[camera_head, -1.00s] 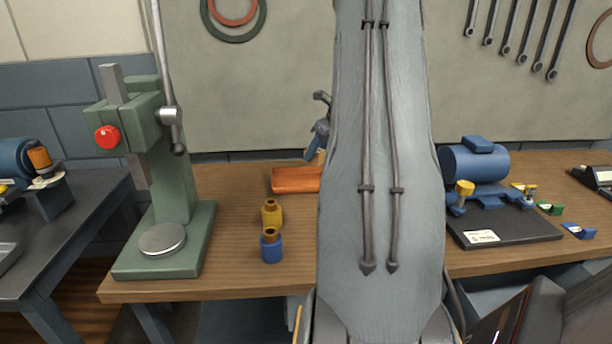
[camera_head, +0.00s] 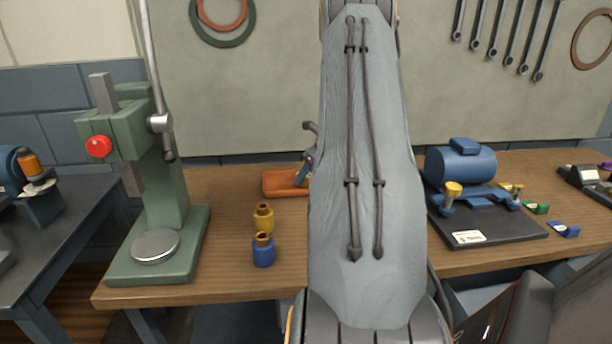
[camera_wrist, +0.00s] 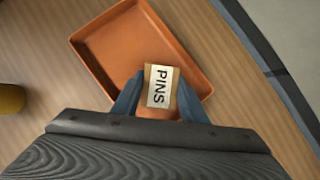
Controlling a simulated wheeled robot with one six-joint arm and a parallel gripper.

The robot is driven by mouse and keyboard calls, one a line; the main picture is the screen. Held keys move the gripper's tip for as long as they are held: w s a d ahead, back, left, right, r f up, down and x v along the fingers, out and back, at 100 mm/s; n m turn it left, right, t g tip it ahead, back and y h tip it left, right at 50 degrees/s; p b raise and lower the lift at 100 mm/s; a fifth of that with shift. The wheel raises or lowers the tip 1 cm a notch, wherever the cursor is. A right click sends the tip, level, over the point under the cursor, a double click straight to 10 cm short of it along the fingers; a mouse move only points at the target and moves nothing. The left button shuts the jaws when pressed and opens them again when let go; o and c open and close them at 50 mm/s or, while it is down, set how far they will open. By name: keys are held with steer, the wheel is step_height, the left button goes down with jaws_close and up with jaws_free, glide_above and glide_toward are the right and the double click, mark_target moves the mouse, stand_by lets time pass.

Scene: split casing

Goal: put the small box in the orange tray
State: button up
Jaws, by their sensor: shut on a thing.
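I cannot tell the height of the box above the tray. In the head view the orange tray (camera_head: 280,183) shows at the back of the bench, partly hidden by my arm. The box is hidden there.
A yellow bottle (camera_head: 263,219) and a blue bottle (camera_head: 263,252) stand in front of the tray. A green press (camera_head: 165,225) stands at left. A blue motor on a dark plate (camera_head: 487,232) is at right. The wall is close behind the tray.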

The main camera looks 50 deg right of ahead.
steer(key=o, duration=1.2)
steer(key=shift+s+r, duration=0.25)
steer(key=shift+r, duration=0.35)
steer(key=b+v, duration=0.2)
steer(key=v, duration=0.9)
